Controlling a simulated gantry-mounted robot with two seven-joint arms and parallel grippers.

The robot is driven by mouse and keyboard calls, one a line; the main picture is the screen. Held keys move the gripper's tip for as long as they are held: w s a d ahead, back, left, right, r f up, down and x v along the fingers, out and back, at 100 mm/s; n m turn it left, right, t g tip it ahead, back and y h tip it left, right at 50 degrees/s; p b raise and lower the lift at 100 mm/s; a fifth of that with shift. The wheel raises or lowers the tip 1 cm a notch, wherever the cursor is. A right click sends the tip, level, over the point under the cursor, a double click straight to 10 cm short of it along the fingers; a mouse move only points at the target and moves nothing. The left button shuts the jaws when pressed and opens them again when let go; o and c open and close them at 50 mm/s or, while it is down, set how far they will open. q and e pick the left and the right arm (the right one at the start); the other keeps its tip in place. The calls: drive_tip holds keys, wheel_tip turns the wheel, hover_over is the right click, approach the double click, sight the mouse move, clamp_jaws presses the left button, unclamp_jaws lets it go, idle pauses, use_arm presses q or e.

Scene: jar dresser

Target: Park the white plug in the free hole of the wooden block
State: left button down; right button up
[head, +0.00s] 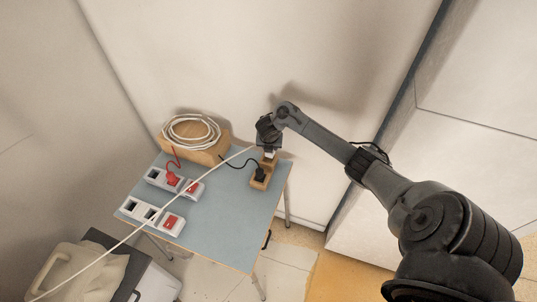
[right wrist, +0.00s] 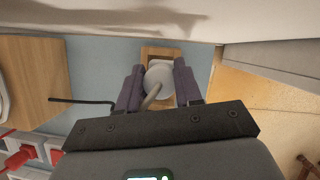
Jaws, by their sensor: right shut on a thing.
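My right gripper (head: 268,147) is shut on the white plug (head: 270,154) at the back right of the table. In the right wrist view, the round plug (right wrist: 160,73) sits between both fingers with its grey-looking cable below. The wooden block (head: 259,182) is directly under the gripper; its far end (right wrist: 159,51) shows beyond the plug in the wrist view. The plug and gripper cover the block's holes there, so I cannot tell whether the plug is above a hole or in it. A black cable (head: 233,164) runs to the block. My left gripper is not in view.
A wooden stand with a coiled white cable (head: 191,132) is at the back left of the blue table (head: 215,221). White socket strips (head: 152,215) with red parts are at left. The white plug's cable crosses the table to the lower left. The table's front right is clear.

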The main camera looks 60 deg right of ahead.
drive_tip(key=shift+w+f, duration=0.3)
drive_tip(key=shift+w, duration=0.1)
wheel_tip(320, 180, down, 4)
drive_tip(key=shift+r+b, duration=0.2)
drive_tip(key=shift+b, duration=0.5)
drive_tip(key=shift+f, duration=0.15)
drive_tip(key=o, duration=1)
drive_tip(key=shift+f, duration=0.15)
drive_tip(key=shift+o, duration=0.2)
